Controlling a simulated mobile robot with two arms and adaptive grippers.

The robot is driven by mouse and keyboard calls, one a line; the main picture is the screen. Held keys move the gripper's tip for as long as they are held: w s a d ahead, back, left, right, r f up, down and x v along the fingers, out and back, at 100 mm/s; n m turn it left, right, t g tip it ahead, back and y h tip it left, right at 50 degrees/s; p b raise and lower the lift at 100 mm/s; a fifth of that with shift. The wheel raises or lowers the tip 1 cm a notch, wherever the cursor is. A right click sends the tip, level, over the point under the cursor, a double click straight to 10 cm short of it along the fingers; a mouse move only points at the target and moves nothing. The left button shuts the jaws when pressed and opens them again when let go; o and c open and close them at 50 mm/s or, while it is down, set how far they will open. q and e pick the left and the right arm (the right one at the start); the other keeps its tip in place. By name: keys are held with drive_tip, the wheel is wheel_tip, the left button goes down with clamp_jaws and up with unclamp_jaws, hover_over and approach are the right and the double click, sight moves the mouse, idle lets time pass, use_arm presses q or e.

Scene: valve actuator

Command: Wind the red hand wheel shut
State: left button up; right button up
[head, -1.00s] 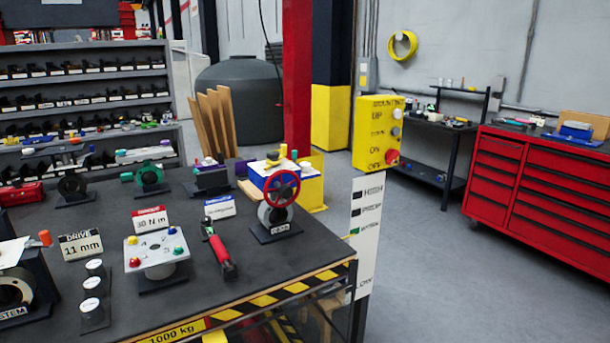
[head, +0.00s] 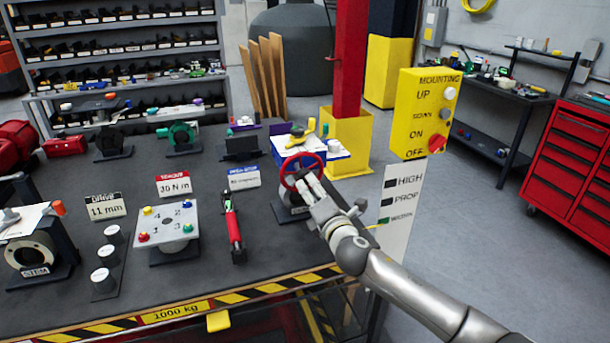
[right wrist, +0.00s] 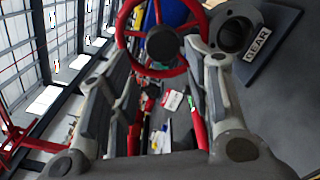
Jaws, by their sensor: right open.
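The red hand wheel (head: 303,171) stands upright on its dark base near the right end of the bench. In the right wrist view the wheel (right wrist: 186,62) shows its rim and dark hub (right wrist: 163,43) just past the fingers, beside a round dark flange marked GEAR (right wrist: 236,33). My right gripper (head: 307,184) reaches in from the lower right and is at the wheel, covering part of it. Its fingers (right wrist: 158,70) are spread apart on either side of the wheel's lower part; I cannot tell whether they touch it. My left gripper is not in view.
A yellow control box (head: 424,113) stands right of the wheel, close to my right arm. A red-handled tool (head: 233,225) and a plate with coloured knobs (head: 167,226) lie to the left. A blue-and-white box (head: 318,150) is behind the wheel.

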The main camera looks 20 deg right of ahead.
sight(306, 180)
drive_tip(key=w, duration=0.7)
drive_tip(key=shift+w+d+f+p, duration=0.15)
drive_tip(key=shift+w+p, duration=0.1)
drive_tip(key=shift+p, duration=0.1)
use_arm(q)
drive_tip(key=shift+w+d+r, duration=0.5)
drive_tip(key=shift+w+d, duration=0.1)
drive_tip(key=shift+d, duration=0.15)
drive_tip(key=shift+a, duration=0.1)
use_arm(e)
drive_tip(key=c, duration=0.8)
